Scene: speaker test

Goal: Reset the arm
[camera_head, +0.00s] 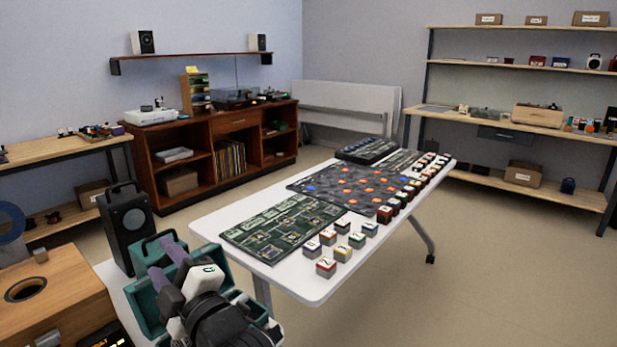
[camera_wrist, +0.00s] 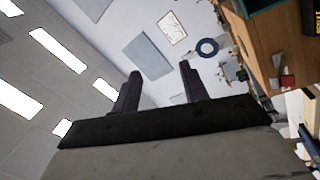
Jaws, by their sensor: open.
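My gripper (camera_head: 163,262) is at the lower left of the head view, above an open teal case (camera_head: 152,318). Its two dark fingers are apart with nothing between them. The wrist view also shows the gripper (camera_wrist: 158,72) open and empty, its fingers against a pale wall and ceiling lights. The wrist and part of my arm hide much of the teal case. I cannot tell whether the gripper touches the case.
A black speaker (camera_head: 127,226) stands just behind the gripper, and a wooden box (camera_head: 62,300) is to its left. A white folding table (camera_head: 318,290) with boards and small blocks stands to the right. Open floor (camera_head: 480,270) lies beyond it at right.

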